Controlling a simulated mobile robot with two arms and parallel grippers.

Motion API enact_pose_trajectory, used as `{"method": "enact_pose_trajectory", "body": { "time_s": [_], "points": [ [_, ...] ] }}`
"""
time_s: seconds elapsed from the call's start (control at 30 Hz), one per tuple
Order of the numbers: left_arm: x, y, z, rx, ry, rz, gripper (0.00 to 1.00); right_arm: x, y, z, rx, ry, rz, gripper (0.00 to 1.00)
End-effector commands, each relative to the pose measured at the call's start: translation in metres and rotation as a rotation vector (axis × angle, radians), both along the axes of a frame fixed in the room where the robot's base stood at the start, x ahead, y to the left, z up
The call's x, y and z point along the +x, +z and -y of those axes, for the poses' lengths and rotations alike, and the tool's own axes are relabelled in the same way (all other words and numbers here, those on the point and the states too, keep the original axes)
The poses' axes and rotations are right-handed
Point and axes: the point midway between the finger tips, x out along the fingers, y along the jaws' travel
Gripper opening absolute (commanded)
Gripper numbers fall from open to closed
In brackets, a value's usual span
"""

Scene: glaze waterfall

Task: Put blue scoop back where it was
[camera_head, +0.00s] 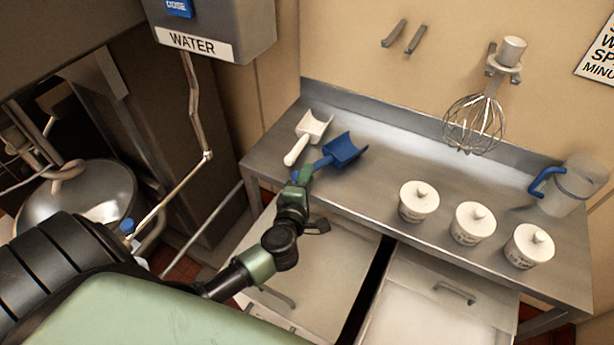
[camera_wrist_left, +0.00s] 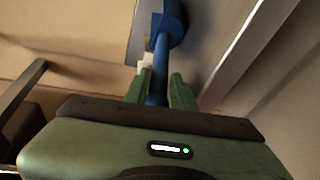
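The blue scoop (camera_head: 343,150) is over the left part of the steel counter, with its bowl toward the back right and its handle toward the front left. My left gripper (camera_head: 301,178) is at the handle end. In the left wrist view, the blue handle (camera_wrist_left: 157,75) runs between the two green fingers of the left gripper (camera_wrist_left: 160,90), which look shut on it. I cannot tell whether the scoop touches the counter. A white scoop (camera_head: 309,128) lies just left of it on the counter. My right gripper is in neither view.
Several white lidded jars (camera_head: 419,201) stand along the counter's (camera_head: 390,150) front right, and a clear jug (camera_head: 568,187) at its right end. A whisk (camera_head: 476,123) hangs on the wall beside two empty hooks (camera_head: 404,36). White bins (camera_head: 308,262) sit below the front edge.

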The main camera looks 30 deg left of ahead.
Motion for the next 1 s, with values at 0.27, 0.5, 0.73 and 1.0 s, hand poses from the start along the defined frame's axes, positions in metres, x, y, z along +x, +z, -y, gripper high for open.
{"method": "enact_pose_trajectory", "body": {
  "time_s": [0.27,0.5,0.73,1.0],
  "points": [
    [0.000,0.001,0.000,0.000,0.000,0.001,0.41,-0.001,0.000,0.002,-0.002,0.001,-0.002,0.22],
    [-0.010,0.004,0.004,-0.001,-0.001,0.000,0.41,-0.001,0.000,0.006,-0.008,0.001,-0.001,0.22],
    [-0.055,0.011,0.018,-0.002,-0.001,-0.002,0.41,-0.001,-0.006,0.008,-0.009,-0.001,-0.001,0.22],
    [-0.100,0.020,0.032,-0.001,-0.001,0.000,0.41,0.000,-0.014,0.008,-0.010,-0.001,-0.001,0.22]
  ]
}}
